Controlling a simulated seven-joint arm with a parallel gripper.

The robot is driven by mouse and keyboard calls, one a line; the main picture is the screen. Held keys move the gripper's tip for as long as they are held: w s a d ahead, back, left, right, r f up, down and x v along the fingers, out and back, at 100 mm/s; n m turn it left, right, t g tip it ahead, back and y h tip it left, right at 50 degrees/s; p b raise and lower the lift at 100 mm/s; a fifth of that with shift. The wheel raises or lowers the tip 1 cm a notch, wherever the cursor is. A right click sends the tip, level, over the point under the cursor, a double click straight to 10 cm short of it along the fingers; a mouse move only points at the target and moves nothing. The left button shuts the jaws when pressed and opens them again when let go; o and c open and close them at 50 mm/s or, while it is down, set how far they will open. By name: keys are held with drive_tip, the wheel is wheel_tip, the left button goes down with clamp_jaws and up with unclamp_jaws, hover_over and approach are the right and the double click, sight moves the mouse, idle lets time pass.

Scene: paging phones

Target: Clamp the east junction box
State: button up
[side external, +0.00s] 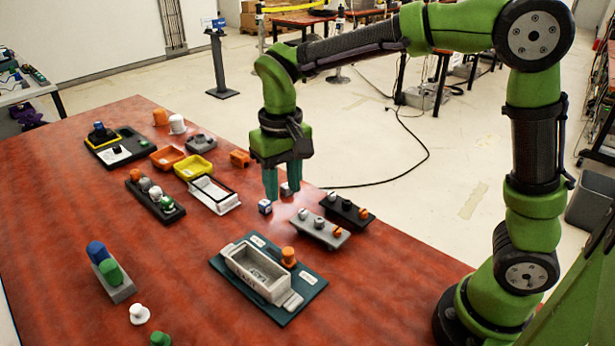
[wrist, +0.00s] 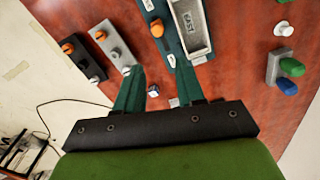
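The east junction box is an open pale grey box (side external: 240,264) on a dark teal plate (side external: 228,270), in the middle front of the side view. "EAST" is readable inside the box in the wrist view (wrist: 207,28). An orange knob (side external: 288,256) stands on the plate beside the box, and a grey handle-like block (side external: 292,301) is at its near right end. My gripper (side external: 283,194) points down with its two teal fingers apart, behind the box in the side view. In the wrist view my gripper (wrist: 162,68) is open, with no object gripped.
Trays and blocks fill the far left.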

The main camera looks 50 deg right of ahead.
sight(288, 250)
wheel_tip(288, 250, down, 16)
drive_tip(key=shift+d, duration=0.1)
idle(0.5)
clamp_jaws()
